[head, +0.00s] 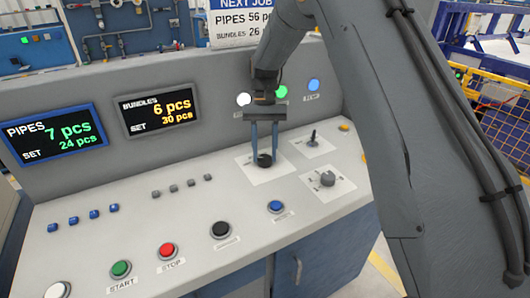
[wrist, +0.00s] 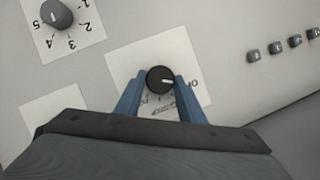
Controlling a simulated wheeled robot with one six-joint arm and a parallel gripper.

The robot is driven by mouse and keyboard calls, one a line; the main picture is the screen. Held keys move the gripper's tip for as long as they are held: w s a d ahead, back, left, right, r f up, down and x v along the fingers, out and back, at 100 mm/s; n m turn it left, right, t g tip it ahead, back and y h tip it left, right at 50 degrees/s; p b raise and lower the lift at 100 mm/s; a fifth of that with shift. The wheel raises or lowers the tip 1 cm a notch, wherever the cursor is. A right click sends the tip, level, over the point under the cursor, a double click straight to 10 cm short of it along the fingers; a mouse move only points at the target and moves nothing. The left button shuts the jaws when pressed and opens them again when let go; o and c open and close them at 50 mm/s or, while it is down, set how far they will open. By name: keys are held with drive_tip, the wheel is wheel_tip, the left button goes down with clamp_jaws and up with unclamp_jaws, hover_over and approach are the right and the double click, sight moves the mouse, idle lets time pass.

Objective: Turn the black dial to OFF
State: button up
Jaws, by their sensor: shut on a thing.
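The black dial (head: 264,160) sits on a white label plate (head: 245,166) on the sloped console. In the wrist view the black dial (wrist: 160,79) has a white pointer line directed right, towards partly visible lettering on the plate. My gripper (head: 264,148) reaches down from above with its two blue fingers. In the wrist view the fingers of my gripper (wrist: 157,88) are on both sides of the dial and shut on it. The full wording on the plate is not readable.
A grey numbered dial (head: 327,179) and a small lever (head: 312,138) are close on the right. Buttons include green START (head: 121,269), red STOP (head: 167,250), black (head: 221,229) and blue (head: 276,206). Two displays (head: 50,135) (head: 159,108) stand behind.

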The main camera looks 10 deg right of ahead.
sight(264, 156)
drive_tip(key=shift+n, duration=0.3)
drive_tip(key=o, duration=1)
drive_tip(key=shift+o, duration=0.2)
wheel_tip(264, 156, up, 10)
drive_tip(key=b, duration=0.2)
drive_tip(key=shift+b, duration=0.3)
drive_tip(key=shift+a, duration=0.1)
